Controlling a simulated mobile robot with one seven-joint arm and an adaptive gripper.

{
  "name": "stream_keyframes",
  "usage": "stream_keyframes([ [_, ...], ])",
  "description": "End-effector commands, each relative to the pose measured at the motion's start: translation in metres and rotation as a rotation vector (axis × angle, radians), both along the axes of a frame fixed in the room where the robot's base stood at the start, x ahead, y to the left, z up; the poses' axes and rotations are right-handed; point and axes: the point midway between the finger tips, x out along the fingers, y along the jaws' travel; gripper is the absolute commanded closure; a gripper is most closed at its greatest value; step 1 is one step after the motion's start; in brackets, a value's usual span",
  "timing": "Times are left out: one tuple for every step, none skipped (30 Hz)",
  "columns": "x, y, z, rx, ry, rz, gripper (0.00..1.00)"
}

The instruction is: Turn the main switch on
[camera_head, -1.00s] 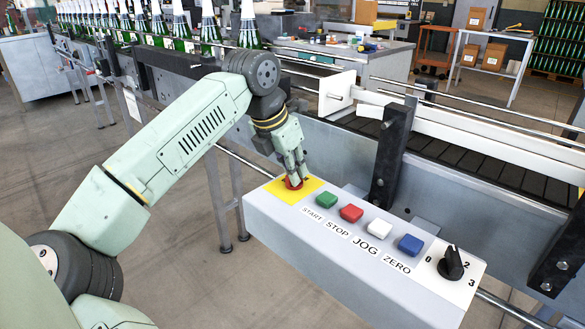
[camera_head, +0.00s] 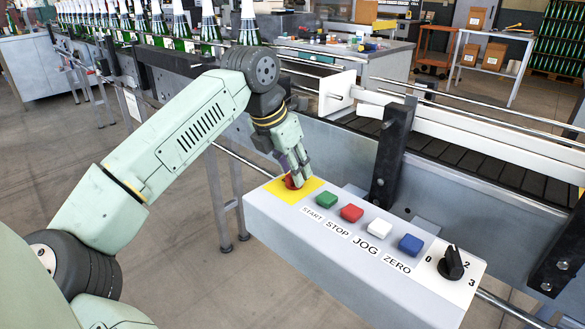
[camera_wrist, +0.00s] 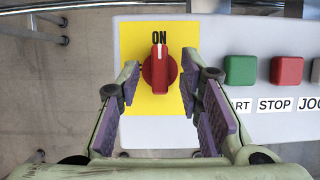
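The main switch is a red rotary knob (camera_wrist: 159,70) on a yellow plate (camera_wrist: 132,38) printed "ON". In the wrist view its raised grip stands upright in the picture, its light mark pointing at "ON". In the head view the knob (camera_head: 291,182) is at the left end of the grey control box (camera_head: 330,262), partly covered by my fingers. My gripper (camera_wrist: 160,77) is open, with one finger on each side of the knob and small gaps showing. In the head view my gripper (camera_head: 297,176) is right at the knob, pointing down.
Green START (camera_head: 327,199), red STOP (camera_head: 351,213), white JOG (camera_head: 379,228) and blue ZERO (camera_head: 410,245) buttons sit right of the knob. A black selector (camera_head: 451,264) is at the far end. The conveyor (camera_head: 480,180) with its rails runs behind the box.

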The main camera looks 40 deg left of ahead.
Motion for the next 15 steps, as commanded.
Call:
stream_keyframes([
  [-0.002, 0.001, 0.007, 0.001, -0.001, 0.002, 0.67],
  [-0.004, 0.001, 0.011, 0.001, -0.002, 0.002, 0.67],
  [-0.007, 0.001, 0.017, 0.003, -0.003, 0.002, 0.67],
  [-0.009, 0.002, 0.023, 0.003, -0.002, 0.003, 0.67],
  [-0.011, 0.002, 0.029, 0.003, -0.002, 0.003, 0.67],
  [-0.015, 0.002, 0.037, 0.003, -0.003, 0.003, 0.67],
  [-0.017, 0.002, 0.043, 0.003, -0.002, 0.003, 0.67],
  [-0.020, 0.003, 0.050, 0.004, -0.002, 0.004, 0.67],
  [-0.023, 0.003, 0.058, 0.003, -0.003, 0.002, 0.67],
  [-0.025, 0.003, 0.063, 0.002, -0.002, 0.002, 0.67],
  [-0.028, 0.003, 0.069, 0.003, -0.001, 0.002, 0.67],
  [-0.031, 0.004, 0.076, 0.003, -0.002, 0.002, 0.67],
  [-0.033, 0.003, 0.081, 0.002, -0.003, 0.002, 0.67],
  [-0.035, 0.004, 0.085, 0.001, -0.002, 0.002, 0.67],
  [-0.037, 0.004, 0.090, 0.002, -0.001, 0.003, 0.67],
])
